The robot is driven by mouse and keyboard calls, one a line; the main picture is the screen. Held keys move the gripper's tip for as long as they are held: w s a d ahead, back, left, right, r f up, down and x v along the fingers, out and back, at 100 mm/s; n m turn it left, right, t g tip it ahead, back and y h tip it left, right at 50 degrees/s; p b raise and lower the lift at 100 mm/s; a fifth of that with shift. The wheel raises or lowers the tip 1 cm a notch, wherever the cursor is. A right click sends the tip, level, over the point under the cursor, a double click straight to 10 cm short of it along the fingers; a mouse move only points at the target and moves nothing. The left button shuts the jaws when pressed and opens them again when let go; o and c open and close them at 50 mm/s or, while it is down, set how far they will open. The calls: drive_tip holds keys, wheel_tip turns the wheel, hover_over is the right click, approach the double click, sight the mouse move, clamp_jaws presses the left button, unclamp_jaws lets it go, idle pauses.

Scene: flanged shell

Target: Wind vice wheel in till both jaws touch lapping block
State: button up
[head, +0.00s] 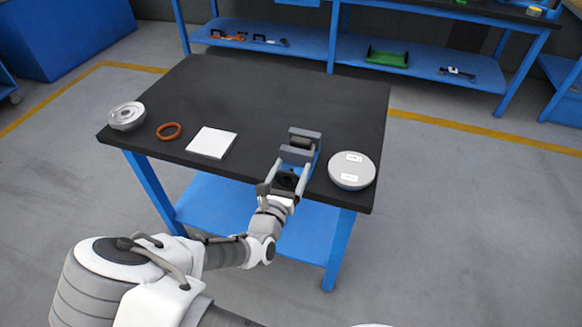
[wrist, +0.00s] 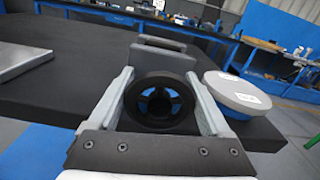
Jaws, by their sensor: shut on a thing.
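The vice (head: 302,146) stands near the front right of the black-topped table, its grey jaws rising above a blue body. In the wrist view the dark vice wheel (wrist: 160,100) faces me, with blue showing between its spokes. My gripper (head: 287,177) is at the front of the vice, its two fingers on either side of the wheel and shut on it; it also shows in the wrist view (wrist: 160,98). A grey jaw (wrist: 157,53) rises behind the wheel. The lapping block between the jaws is hard to make out, and I cannot tell whether both jaws touch it.
A round grey lidded shell (head: 352,170) with white labels stands close right of the vice. A white square plate (head: 211,142), an orange ring (head: 168,131) and a silver flanged part (head: 127,116) lie to the left. The table (head: 250,95) is clear at the back.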

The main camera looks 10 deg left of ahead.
drive_tip(key=shift+n+p, duration=0.35)
drive_tip(key=shift+n, duration=0.15)
drive_tip(key=o, duration=1.2)
drive_tip(key=s, duration=0.5)
drive_tip(key=s+a+p, duration=0.1)
drive_tip(key=s, duration=1.1)
drive_tip(key=shift+s+a, duration=0.15)
drive_tip(key=shift+a, duration=0.05)
